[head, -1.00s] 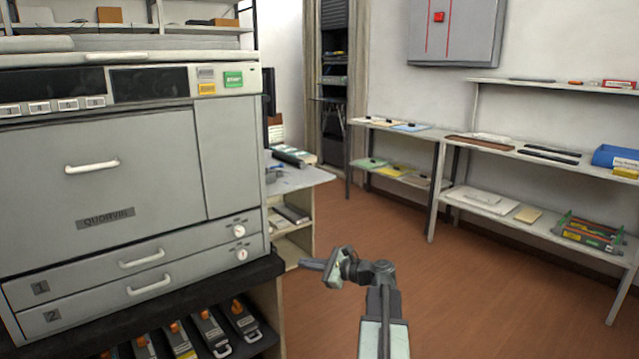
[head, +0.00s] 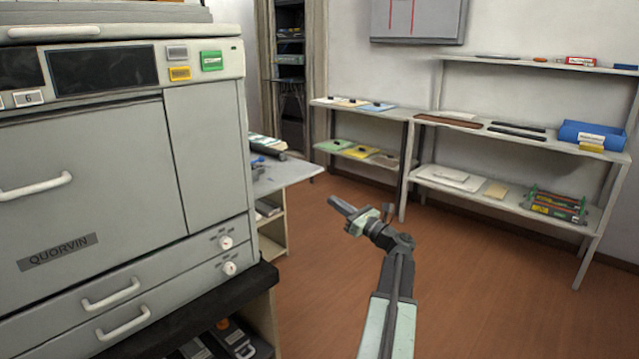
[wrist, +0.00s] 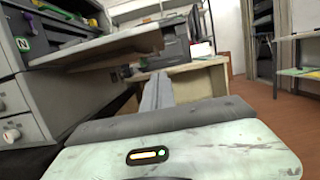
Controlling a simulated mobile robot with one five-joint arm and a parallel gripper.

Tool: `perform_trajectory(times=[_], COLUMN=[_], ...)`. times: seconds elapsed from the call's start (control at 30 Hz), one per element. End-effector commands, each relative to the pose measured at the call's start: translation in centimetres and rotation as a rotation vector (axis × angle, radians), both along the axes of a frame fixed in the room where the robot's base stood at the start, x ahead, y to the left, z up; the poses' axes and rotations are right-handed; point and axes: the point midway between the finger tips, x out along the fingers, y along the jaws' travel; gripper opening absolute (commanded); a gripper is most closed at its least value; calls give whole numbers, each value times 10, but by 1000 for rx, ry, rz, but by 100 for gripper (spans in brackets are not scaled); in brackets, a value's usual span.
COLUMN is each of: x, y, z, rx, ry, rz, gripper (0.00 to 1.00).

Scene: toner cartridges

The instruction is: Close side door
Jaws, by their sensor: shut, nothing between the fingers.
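The grey Quorvin machine (head: 205,150) fills the left of the head view. In the wrist view a pale flat panel (wrist: 105,45) juts out level from the machine's right side. It looks like the side door, folded open; its hinge is not clear. In the head view a pale flat surface (head: 290,176) shows past the machine's right edge, and I cannot tell whether it is this panel or a desk top. My gripper (head: 335,203) is shut and empty, right of the machine and apart from it. In the wrist view its fingers (wrist: 157,85) point forward, just right of and below the panel.
A low desk unit (wrist: 190,82) stands beyond the panel. The machine rests on a black stand (head: 225,300) with cartridges below. Wall shelves with trays and a blue bin (head: 592,135) are at the right. The brown floor (head: 480,270) between is clear.

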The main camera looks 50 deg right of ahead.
Motion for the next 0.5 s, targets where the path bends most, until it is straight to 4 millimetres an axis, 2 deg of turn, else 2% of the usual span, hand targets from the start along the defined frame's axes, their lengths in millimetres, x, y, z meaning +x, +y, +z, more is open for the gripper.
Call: perform_trajectory(times=[0.17, 0.5], x=[22, 86], y=[-8, -19], z=[9, 28], rx=[0, -1], ry=[1, 2], rz=[-7, -19], gripper=[0, 0])
